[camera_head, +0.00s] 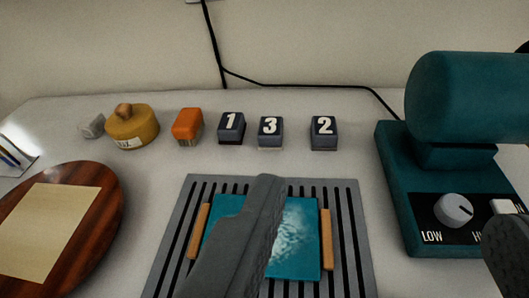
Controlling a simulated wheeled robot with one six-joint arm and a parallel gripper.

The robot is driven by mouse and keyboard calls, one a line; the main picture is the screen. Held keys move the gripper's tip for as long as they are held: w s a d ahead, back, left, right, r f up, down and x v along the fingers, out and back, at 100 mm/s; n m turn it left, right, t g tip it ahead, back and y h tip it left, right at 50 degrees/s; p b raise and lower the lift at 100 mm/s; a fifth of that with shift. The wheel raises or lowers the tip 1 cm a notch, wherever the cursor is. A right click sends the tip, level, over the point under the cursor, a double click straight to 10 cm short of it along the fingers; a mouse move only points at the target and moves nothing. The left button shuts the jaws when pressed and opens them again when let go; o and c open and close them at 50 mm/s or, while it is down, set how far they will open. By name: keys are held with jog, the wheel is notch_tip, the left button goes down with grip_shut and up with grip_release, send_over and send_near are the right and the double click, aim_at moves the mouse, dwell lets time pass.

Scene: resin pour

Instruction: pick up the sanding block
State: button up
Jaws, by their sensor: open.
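My gripper (384,203) is open and empty. One dark finger crosses the middle of the view and the other shows at the right edge. No thing is plainly marked as the sanding block. An orange block (187,123) with a paler, striped lower front stands on the white table at the back left, apart from my gripper. Three dark blue-grey blocks stand in a row to its right: block 1 (231,128), block 3 (270,133) and block 2 (323,133). All are beyond the fingers, and none is touched.
A slatted grey rack (351,222) holds a teal panel (304,248) between wooden strips, partly hidden by my finger. A teal machine (470,100) with a knob stands right. A round wooden board (100,215), mustard pot (132,128) and small grey lump (92,126) are left.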

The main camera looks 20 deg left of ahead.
jog(key=w+a+f+g, duration=0.2)
jog(key=w+a+g, duration=0.1)
jog(key=w, duration=0.4)
jog(key=w+a+f+g, duration=0.2)
jog(key=w+g, duration=0.2)
jog(key=w, duration=0.4)
jog(key=n+g, duration=0.2)
jog(key=g, duration=0.5)
send_over(270, 125)
jog(key=s+d, duration=0.1)
notch_tip(270, 125, down, 8)
jog(key=shift+w+a+f+g+h, duration=0.3)
jog(key=shift+w+a+f, duration=0.1)
jog(key=shift+f, duration=0.1)
jog(key=shift+w+f, duration=0.1)
jog(key=shift+f, duration=3.65)
jog(key=c, duration=1.2)
notch_tip(270, 125, up, 10)
jog(key=shift+r, duration=0.1)
jog(key=shift+o, duration=1.1)
